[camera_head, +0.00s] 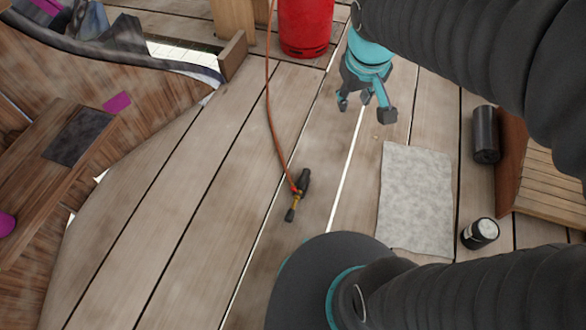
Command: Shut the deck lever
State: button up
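My gripper (365,108) is at the top centre, above the plank deck (190,215). Its fingers are spread apart with nothing between them. A small black torch-like handpiece (300,186) with a brass-coloured neck lies on the deck below and left of my gripper, well apart from it. An orange hose (269,110) runs from it up toward a red cylinder (306,25). No part is plainly a deck lever; whether the handpiece carries one is too small to tell.
A grey mat (415,200) lies right of centre. A black roll (486,148) and a dark can (480,233) stand or lie near it, beside a wooden box (550,185). Wooden structure (110,165) fills the left. My arm covers the top right and bottom. The deck left of the hose is clear.

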jog(key=w+a+f+n+g, duration=0.25)
jog(key=w+a+f, duration=0.25)
jog(key=w+f, duration=0.3)
jog(key=n+h, duration=0.2)
jog(key=n, duration=0.1)
send_over(293, 187)
jog(key=w+d, duration=0.2)
jog(key=w, duration=0.1)
jog(key=s+a+x, duration=0.1)
jog(key=a+x, duration=0.1)
jog(key=x, duration=0.8)
jog(key=w+a+f+n+g, duration=0.1)
jog(key=a+f+n+g, duration=0.2)
jog(key=f, duration=1.2)
jog(key=s+f, duration=0.1)
jog(key=f, duration=0.6)
jog(key=s+f+n+h, duration=0.1)
jog(key=f, duration=0.7)
jog(key=s+d+f+n+h, duration=0.1)
jog(key=f, duration=0.7)
jog(key=shift+s+f+t, duration=0.2)
jog(key=shift+s+t, duration=0.15)
jog(key=shift+s, duration=0.05)
grip_shut()
